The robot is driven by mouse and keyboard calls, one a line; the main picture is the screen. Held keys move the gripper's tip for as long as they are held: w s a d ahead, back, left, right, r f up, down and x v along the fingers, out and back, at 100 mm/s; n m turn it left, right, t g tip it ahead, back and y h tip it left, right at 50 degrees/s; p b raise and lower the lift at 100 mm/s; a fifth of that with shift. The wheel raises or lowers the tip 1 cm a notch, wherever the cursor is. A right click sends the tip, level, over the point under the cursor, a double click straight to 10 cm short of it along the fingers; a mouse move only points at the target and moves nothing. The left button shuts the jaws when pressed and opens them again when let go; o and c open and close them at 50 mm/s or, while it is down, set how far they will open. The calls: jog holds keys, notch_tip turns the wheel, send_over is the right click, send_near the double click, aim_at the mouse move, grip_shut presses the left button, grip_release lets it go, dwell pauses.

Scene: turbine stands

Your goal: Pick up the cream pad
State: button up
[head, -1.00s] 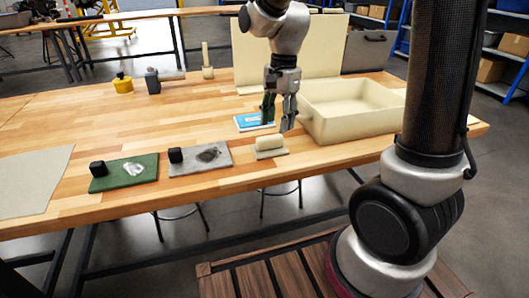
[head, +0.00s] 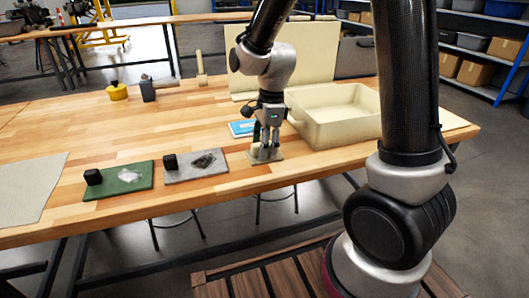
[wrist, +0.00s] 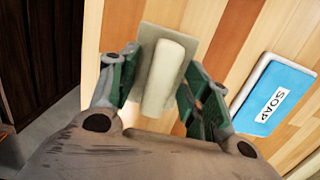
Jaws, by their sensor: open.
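The cream pad (head: 279,156) is a rounded cream block on a thin beige plate, near the front edge of the wooden table. In the wrist view the cream block (wrist: 165,72) lies between my two green-lined fingers, with a gap visible at the sides. My gripper (head: 265,150) points down over it, open, and its fingers hide most of the block in the head view. In the wrist view my gripper (wrist: 160,80) straddles the block. I cannot tell whether the fingertips touch the plate.
A blue-and-white soap box (head: 240,128) lies just behind the pad. A cream bin (head: 335,133) stands to the right. A grey pad (head: 212,174) and a green pad (head: 128,184), each with a black block, lie to the left. A mallet and yellow pot stand farther back.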

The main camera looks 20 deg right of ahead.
grip_shut()
